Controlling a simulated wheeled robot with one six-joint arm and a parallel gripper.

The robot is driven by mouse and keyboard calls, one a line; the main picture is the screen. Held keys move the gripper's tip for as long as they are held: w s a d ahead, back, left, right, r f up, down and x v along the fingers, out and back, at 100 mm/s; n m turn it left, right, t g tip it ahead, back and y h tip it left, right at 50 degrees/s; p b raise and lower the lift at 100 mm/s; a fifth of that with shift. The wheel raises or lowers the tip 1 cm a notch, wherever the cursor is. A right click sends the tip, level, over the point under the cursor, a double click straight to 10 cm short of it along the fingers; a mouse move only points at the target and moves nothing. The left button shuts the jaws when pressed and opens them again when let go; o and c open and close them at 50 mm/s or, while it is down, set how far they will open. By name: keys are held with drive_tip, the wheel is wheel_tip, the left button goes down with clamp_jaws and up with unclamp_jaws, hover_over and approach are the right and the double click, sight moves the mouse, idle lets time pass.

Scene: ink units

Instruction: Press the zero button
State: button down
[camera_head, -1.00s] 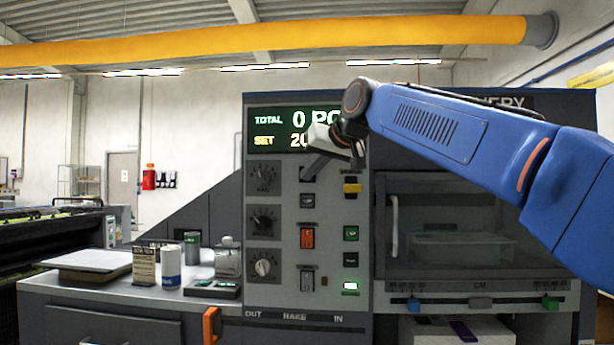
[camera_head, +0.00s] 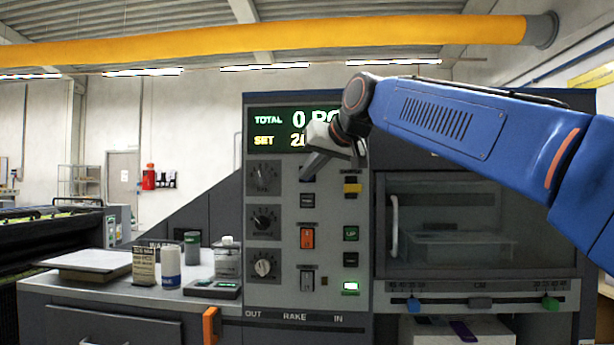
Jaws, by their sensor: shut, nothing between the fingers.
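The grey control panel (camera_head: 284,291) faces me, with a display (camera_head: 265,130) at its top reading TOTAL 0 and SET 2-something, partly covered by my gripper. My gripper (camera_head: 309,174) is shut and empty. It points down-left, with its tips in front of the upper middle of the panel, just below the display. I cannot read which button is marked zero, and I cannot tell whether the tips touch the panel.
A glass-fronted cabinet (camera_head: 450,225) is at right. A bench (camera_head: 120,296) with cans and a bottle is at left.

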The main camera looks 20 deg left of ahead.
drive_tip(key=s, duration=0.2)
drive_tip(key=s+d, duration=0.1)
drive_tip(key=s, duration=0.1)
drive_tip(key=shift+d, duration=0.1)
idle(0.9)
